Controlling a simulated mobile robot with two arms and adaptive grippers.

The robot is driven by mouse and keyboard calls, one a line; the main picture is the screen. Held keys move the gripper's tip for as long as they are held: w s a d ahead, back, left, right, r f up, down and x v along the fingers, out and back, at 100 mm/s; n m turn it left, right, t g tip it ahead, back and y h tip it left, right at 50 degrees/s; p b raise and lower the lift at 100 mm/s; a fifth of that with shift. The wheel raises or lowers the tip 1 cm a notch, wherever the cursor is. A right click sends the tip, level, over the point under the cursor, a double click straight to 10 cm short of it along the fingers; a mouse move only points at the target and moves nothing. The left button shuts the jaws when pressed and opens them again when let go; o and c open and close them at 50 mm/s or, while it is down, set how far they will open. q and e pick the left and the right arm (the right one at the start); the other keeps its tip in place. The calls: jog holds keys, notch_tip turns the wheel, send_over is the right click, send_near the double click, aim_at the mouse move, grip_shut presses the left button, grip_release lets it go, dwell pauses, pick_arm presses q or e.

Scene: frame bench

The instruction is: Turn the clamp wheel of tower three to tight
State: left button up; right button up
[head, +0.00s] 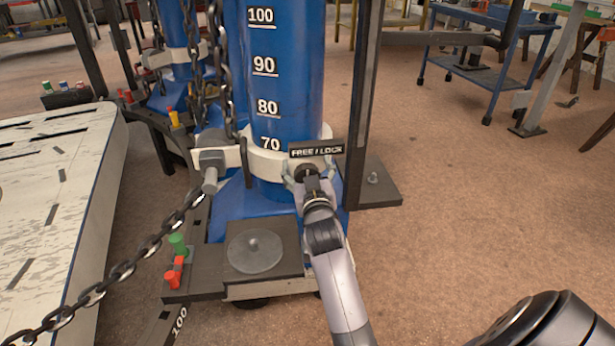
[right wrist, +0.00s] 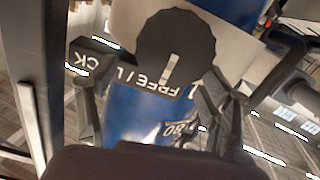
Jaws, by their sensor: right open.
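A blue tower (head: 285,70) with a white height scale stands in the middle of the head view. A white clamp collar (head: 265,163) goes around it, with a dark FREE / LOCK plate (head: 316,149). My right gripper (head: 309,181) is at the collar, just below the plate, and covers most of the clamp wheel there. In the right wrist view the wheel (right wrist: 176,45) is dark, round and ridged, with a pale grey mark pointing toward the plate's lettering. The open fingers (right wrist: 150,95) lie to either side below the wheel; contact is unclear. My left gripper is out of view.
A chain (head: 125,265) hangs in front at left, beside a pale slab (head: 50,190). A dark upright post (head: 366,100) stands right of the tower. A base plate with a round disc (head: 255,250) is below. Open floor (head: 470,210) lies to the right, with a blue cart (head: 490,60) behind.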

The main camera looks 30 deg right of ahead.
aim_at(308, 168)
notch_tip(308, 168, up, 7)
jog(key=shift+f, duration=0.1)
dwell(0.6)
